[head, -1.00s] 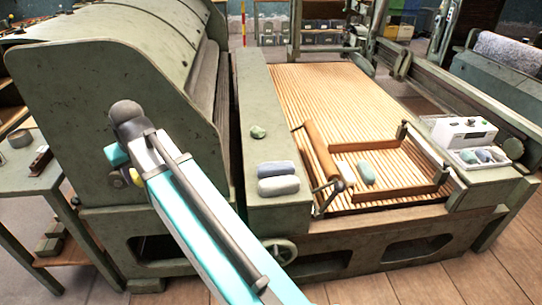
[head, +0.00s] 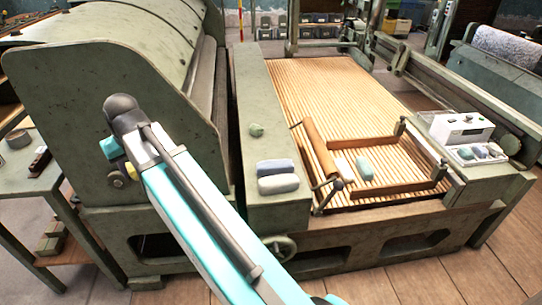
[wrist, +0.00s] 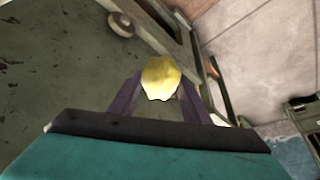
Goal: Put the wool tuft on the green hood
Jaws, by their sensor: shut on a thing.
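The wool tuft (wrist: 160,78) is yellow with a paler lower part. In the wrist view my gripper (wrist: 160,88) is shut on it, with a dark purple finger on each side. In the head view, a small yellow patch (head: 131,173) that looks like the tuft shows beside my arm, and most of my gripper is hidden behind the arm. The green hood (head: 130,45) is the large curved cover at the upper left of the head view. My gripper is in front of its flat end panel, below the curved top.
A side table (head: 32,185) stands at the left. A slatted bed (head: 335,95) is at the centre right. Several grey and bluish pieces lie on the green beam (head: 275,225) and the slats. A white box (head: 460,130) stands at the right.

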